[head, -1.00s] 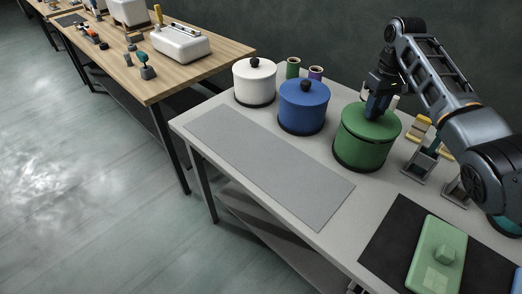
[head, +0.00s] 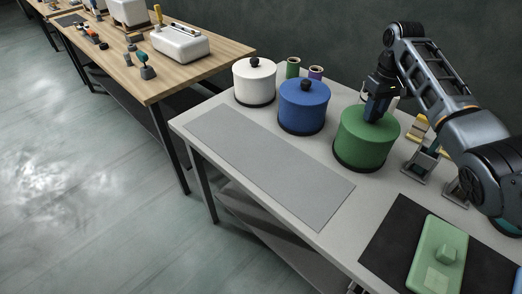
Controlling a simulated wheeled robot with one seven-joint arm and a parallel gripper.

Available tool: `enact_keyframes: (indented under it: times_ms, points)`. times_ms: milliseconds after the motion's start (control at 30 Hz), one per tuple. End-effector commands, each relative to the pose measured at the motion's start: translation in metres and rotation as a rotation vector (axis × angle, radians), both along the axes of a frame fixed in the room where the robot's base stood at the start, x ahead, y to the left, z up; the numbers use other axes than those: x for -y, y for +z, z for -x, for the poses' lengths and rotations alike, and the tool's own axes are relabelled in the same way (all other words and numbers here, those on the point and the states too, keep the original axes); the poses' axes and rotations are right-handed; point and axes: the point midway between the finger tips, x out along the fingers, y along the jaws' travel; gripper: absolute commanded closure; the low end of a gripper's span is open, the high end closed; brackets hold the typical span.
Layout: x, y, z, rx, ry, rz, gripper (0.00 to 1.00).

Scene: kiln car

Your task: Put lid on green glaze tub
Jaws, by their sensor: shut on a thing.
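The green glaze tub (head: 364,150) stands upright on the grey table, right of the blue tub. Its green lid (head: 368,122) sits at the top of the tub, and no gap shows between them. My gripper (head: 376,108) points down over the lid's middle and is shut on the lid's knob. The fingers hide the knob.
A blue tub (head: 303,110) and a white tub (head: 255,84), both lidded, stand to the left. Small spools (head: 293,67) are behind them. A grey mat (head: 262,170) lies empty in front. A green block (head: 438,258) lies on a black mat (head: 392,236) at front right. Metal stands are right of the green tub.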

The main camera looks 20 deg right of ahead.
Motion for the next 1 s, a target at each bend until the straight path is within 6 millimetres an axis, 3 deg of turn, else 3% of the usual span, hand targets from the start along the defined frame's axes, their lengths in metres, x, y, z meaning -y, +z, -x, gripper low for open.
enact_keyframes:
  times_ms: [67,100,400,1000]
  points:
    - [0.0001,0.0005,-0.0001,0.000,0.000,0.000,1.00]
    - [0.0002,0.0006,-0.0001,0.000,0.000,0.000,0.68]
    - [0.0002,0.0004,0.0000,0.000,0.000,0.000,0.39]
    - [0.0002,0.0014,0.0000,0.000,0.000,0.000,0.39]
